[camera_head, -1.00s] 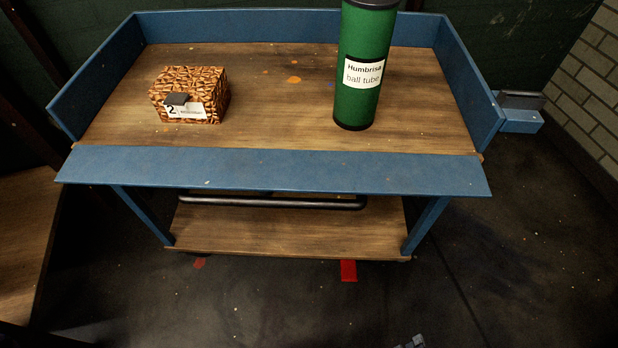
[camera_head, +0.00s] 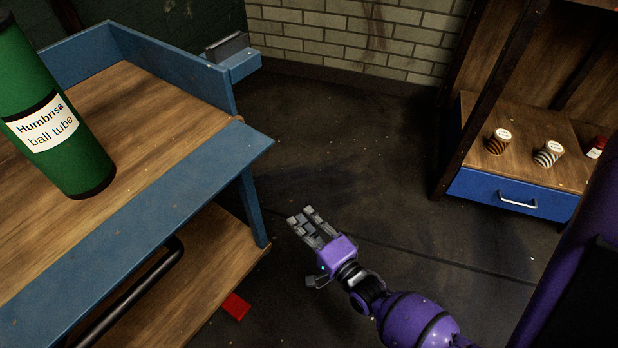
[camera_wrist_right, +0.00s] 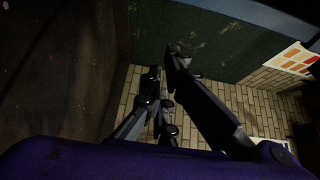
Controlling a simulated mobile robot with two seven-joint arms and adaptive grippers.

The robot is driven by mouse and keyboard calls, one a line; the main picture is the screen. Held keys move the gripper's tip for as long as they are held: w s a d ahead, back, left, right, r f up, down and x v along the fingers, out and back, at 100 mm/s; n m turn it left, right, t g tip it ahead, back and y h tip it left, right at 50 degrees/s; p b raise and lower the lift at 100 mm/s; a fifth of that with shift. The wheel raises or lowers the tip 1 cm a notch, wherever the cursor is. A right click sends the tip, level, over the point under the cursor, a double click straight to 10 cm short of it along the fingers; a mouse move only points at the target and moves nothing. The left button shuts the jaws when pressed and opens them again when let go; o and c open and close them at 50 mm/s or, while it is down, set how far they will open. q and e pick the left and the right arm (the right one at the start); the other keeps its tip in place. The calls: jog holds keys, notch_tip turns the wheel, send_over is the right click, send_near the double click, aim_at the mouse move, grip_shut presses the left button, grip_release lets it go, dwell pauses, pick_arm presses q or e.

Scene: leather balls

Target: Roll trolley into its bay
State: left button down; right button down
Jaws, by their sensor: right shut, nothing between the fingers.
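A blue-framed wooden stand on legs (camera_head: 170,195), which looks like the trolley, fills the left of the head view. It has a wooden top, a lower wooden shelf (camera_head: 190,262) and a dark bar (camera_head: 140,290) between them. A red piece (camera_head: 236,306) shows low at its right edge. My right gripper (camera_head: 308,222) is shut and empty, above the floor right of the stand and apart from it. Its dark fingers also show in the right wrist view (camera_wrist_right: 165,75). My left gripper is out of view. I cannot make out the bay.
A green ball tube (camera_head: 50,110) stands on the stand's top. A blue bracket with a dark block (camera_head: 232,62) sits at its far corner. A shelf unit with a blue drawer (camera_head: 510,195) and small containers (camera_head: 548,153) stands right. Dark floor (camera_head: 340,150) between them is clear.

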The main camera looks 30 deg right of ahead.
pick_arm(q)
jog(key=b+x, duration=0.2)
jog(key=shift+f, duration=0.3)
pick_arm(e)
jog(key=w+a, duration=0.4)
jog(key=w, duration=0.1)
jog(key=shift+w+a, duration=0.15)
jog(key=shift+w, duration=0.05)
